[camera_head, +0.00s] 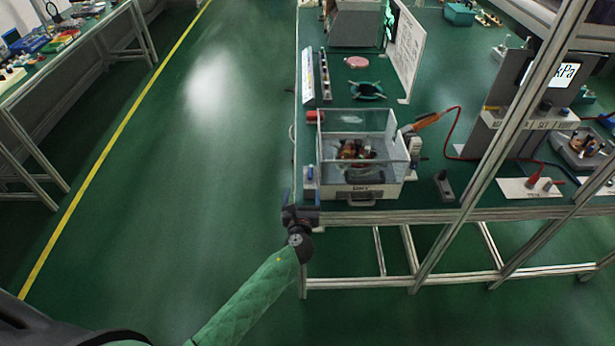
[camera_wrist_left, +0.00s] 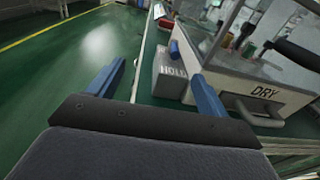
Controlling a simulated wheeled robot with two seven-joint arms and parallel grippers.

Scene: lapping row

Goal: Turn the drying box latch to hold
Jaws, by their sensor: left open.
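The drying box (camera_head: 362,191) is a clear-walled case with a pale base marked DRY, at the near left corner of the green bench. Its front handle and DRY label (camera_wrist_left: 265,92) show at the right in the left wrist view. The block also shows small in the head view (camera_head: 309,183). My left gripper (camera_head: 301,207) is open and empty at the bench's front corner, its blue fingers (camera_wrist_left: 157,70) apart in front of the block.
Reddish parts (camera_head: 354,151) lie inside the box. An orange-handled tool (camera_head: 428,121) with a red cable is at its right. Slanted metal frame posts (camera_head: 495,143) cross the right side. The floor (camera_head: 190,190) at left is clear.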

